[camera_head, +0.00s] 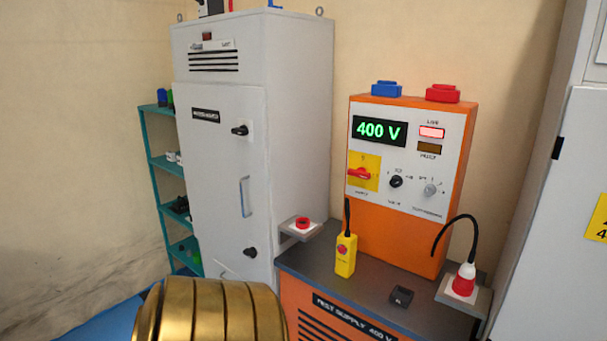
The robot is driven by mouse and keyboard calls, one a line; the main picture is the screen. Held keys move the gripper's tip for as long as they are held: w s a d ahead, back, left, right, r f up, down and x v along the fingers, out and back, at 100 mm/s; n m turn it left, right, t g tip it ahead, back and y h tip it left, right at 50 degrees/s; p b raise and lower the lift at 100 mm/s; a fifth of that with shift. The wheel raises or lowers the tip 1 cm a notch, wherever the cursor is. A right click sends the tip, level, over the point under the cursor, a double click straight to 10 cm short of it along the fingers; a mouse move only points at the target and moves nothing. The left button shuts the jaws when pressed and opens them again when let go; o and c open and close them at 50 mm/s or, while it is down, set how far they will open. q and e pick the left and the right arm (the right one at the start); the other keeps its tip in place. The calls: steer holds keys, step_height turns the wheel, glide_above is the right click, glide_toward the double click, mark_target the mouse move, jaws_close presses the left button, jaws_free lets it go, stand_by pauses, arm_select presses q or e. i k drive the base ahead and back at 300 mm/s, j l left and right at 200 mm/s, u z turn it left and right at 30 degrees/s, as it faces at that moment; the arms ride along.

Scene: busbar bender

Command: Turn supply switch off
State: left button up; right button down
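The supply switch (361,174) is a red rotary handle on a yellow plate, at the left of the orange test supply's front panel (412,222). Its handle lies roughly level. Above it the display (380,130) reads 400 V in green. The lamp under the LIVE label (431,132) is lit red, and the amber lamp (428,148) below it is dark. A black knob (396,181) and a grey knob (430,190) sit right of the switch. Neither of my grippers is in view.
The supply stands on a dark-topped bench (372,287) with a yellow pendant (345,255), a small black box (401,296) and a red-and-white plug (464,279). A red button (303,223) on a bracket sits left, beside a grey cabinet (225,185). Space before the switch looks clear.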

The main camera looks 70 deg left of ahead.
mark_target(362, 173)
steer(key=u, duration=2)
